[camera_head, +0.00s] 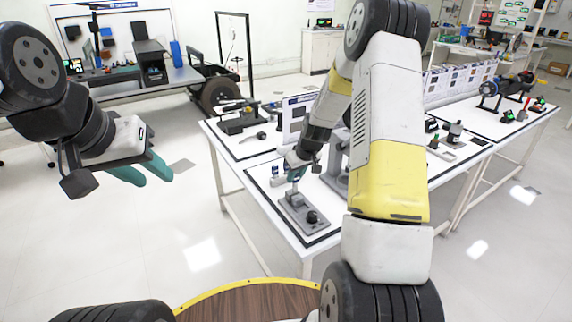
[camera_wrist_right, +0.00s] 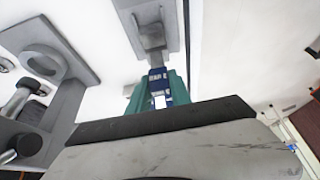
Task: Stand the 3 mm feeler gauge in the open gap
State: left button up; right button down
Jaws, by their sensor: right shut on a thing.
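In the right wrist view, a blue piece with white lettering (camera_wrist_right: 157,84), apparently the feeler gauge, sits between the teal fingers of my right gripper (camera_wrist_right: 158,97). The gripper is shut on it. Its far end points at a grey block on a grey fixture (camera_wrist_right: 153,34); I cannot tell whether it touches or enters a gap. In the head view, my right gripper (camera_head: 297,172) is above the grey fixture plate with a black knob (camera_head: 308,217). The lettering is too small to read. My left gripper (camera_head: 147,173) is open and empty, left of the table.
Small blue-topped pieces (camera_head: 275,171) stand left of my right gripper. In the right wrist view, a grey stand with a ring (camera_wrist_right: 42,62) is at the left. The white table (camera_head: 262,192) also bears other tools. My right arm hides part of it.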

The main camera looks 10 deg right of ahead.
aim_at(297, 181)
jog(key=shift+f, duration=1.75)
jog(key=shift+f, duration=0.3)
jog(key=c, duration=1.1)
grip_release()
